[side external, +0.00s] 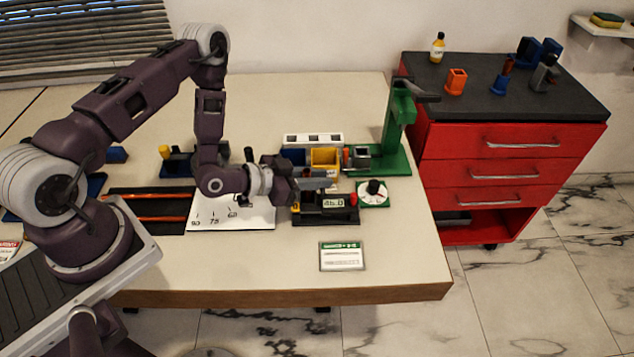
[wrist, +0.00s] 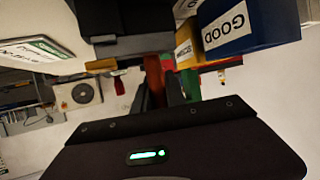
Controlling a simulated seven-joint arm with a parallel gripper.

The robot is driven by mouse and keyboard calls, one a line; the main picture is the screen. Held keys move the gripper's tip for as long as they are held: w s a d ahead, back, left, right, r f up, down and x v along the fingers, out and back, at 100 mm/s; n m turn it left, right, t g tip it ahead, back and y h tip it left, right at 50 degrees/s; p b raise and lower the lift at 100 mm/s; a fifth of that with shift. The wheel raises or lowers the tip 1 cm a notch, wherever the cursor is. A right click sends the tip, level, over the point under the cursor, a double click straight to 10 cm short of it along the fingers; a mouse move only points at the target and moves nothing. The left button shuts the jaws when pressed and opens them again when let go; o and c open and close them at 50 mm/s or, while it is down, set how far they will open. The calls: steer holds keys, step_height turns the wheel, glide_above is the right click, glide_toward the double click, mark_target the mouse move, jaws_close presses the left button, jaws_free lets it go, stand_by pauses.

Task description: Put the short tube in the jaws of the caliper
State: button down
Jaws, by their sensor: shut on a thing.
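The caliper gauge (side external: 338,217), a black base with a lit number display, stands near the front right of the table. My gripper (side external: 318,185) is low over its back left part, pointing right. In the wrist view, my gripper (wrist: 160,88) is shut on a reddish-brown piece (wrist: 153,76), seemingly the short tube. A dark block, seemingly part of the caliper, (wrist: 125,18) is beyond the fingers. The tube cannot be made out in the side view. Whether it touches the caliper's jaws I cannot tell.
A yellow bin (side external: 325,158) and a blue bin, labelled GOOD in the wrist view (wrist: 238,25), stand behind. A green stand (side external: 397,130) is at the right, a dial (side external: 373,192) beside the caliper. A card (side external: 342,256) lies in front, with bare table around it.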

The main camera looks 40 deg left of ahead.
steer(key=shift+f, duration=0.55)
steer(key=shift+f, duration=0.15)
steer(key=c, duration=1.4)
jaws_free()
steer(key=shift+o, duration=0.2)
steer(key=v, duration=0.7)
steer(key=shift+s+a+r, duration=0.15)
steer(key=shift+s+r, duration=0.05)
steer(key=shift+r, duration=0.1)
